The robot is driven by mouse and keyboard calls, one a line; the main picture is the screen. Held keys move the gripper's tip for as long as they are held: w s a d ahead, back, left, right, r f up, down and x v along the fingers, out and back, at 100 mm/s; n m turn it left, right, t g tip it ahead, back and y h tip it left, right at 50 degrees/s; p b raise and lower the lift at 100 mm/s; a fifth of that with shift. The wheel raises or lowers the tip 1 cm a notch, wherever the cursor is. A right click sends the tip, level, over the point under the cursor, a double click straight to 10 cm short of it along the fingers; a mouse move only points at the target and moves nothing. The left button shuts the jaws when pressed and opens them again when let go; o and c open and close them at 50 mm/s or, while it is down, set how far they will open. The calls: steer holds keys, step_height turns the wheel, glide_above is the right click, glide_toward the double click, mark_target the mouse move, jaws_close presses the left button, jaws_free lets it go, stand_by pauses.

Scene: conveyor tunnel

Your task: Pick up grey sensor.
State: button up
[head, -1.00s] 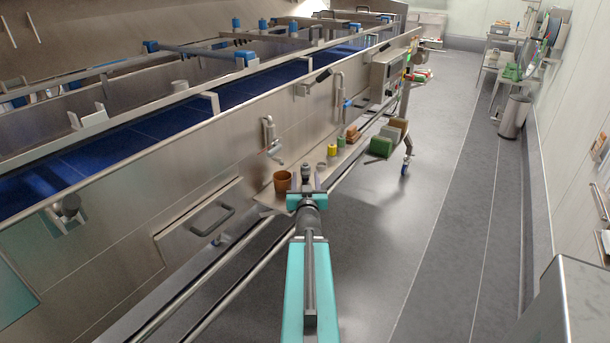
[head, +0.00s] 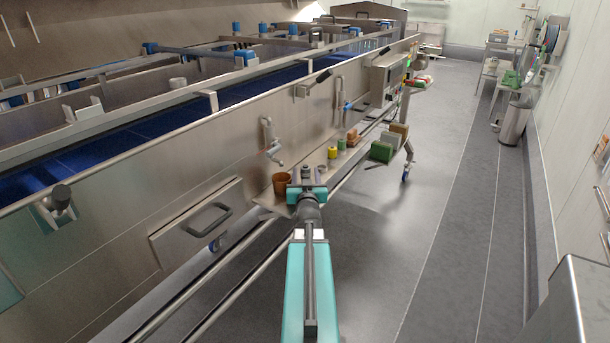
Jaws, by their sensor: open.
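The grey sensor (head: 306,171) appears to be the small dark grey cylinder on the narrow steel shelf (head: 270,202) along the conveyor's side. My gripper (head: 307,175), with a teal body and slim grey fingers, is open and points away from the camera at it. In the picture the cylinder shows between the two fingertips, its lower part hidden by my gripper. I cannot tell whether the fingers reach around it or stop short, nor whether they touch it.
An orange-brown pot (head: 281,184) stands just left of my gripper. Beyond are a yellow container (head: 332,152), a green box (head: 381,151) and a brown box (head: 399,131). The steel conveyor wall (head: 225,160) rises on the left. Open floor (head: 400,240) lies right.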

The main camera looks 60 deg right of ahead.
steer(key=shift+w+d, duration=0.3)
steer(key=shift+d, duration=0.15)
stand_by(0.3)
jaws_close()
steer(key=shift+r, duration=0.1)
